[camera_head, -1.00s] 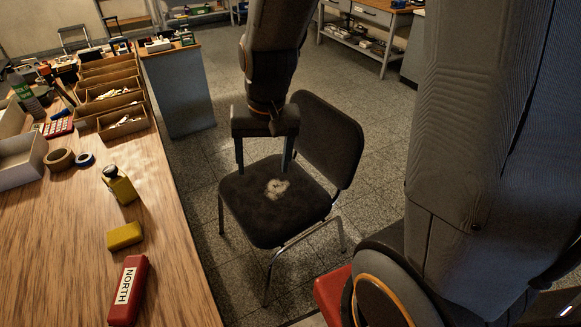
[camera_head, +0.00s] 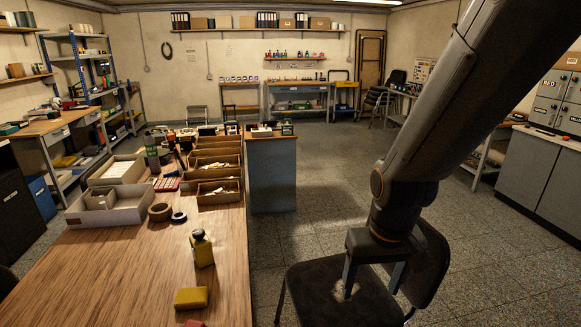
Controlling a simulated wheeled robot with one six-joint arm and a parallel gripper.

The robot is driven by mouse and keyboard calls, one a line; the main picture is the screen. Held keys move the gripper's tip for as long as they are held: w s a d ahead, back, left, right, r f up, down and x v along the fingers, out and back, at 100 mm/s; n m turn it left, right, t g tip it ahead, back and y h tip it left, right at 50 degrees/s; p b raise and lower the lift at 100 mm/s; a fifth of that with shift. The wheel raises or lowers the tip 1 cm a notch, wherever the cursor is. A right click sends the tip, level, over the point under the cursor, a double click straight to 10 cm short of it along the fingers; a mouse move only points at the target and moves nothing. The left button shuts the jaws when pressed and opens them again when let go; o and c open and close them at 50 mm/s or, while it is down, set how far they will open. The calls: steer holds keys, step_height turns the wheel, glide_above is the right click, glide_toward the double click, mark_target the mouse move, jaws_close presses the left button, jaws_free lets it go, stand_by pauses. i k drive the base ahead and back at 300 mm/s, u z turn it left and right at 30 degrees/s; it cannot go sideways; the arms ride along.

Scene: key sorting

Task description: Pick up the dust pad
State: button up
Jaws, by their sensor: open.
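A small yellow pad (camera_head: 191,298), which looks like the dust pad, lies flat on the near part of the wooden table (camera_head: 120,275). My gripper (camera_head: 373,284) is open, pointing down over the seat of a dark chair (camera_head: 325,308) right of the table. Nothing shows between its fingers. It is well to the right of the pad, not touching it.
A yellow bottle with a dark cap (camera_head: 202,248) stands just behind the pad. Tape rolls (camera_head: 160,212), a grey tray (camera_head: 112,207) and wooden bins (camera_head: 219,192) are farther back. A red thing (camera_head: 194,323) is cut off at the bottom edge. The table left of the pad is bare.

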mark_target(194, 298)
steer(key=k, duration=0.95)
steer(key=u, duration=0.85)
steer(key=i, duration=0.8)
steer(key=u, duration=0.15)
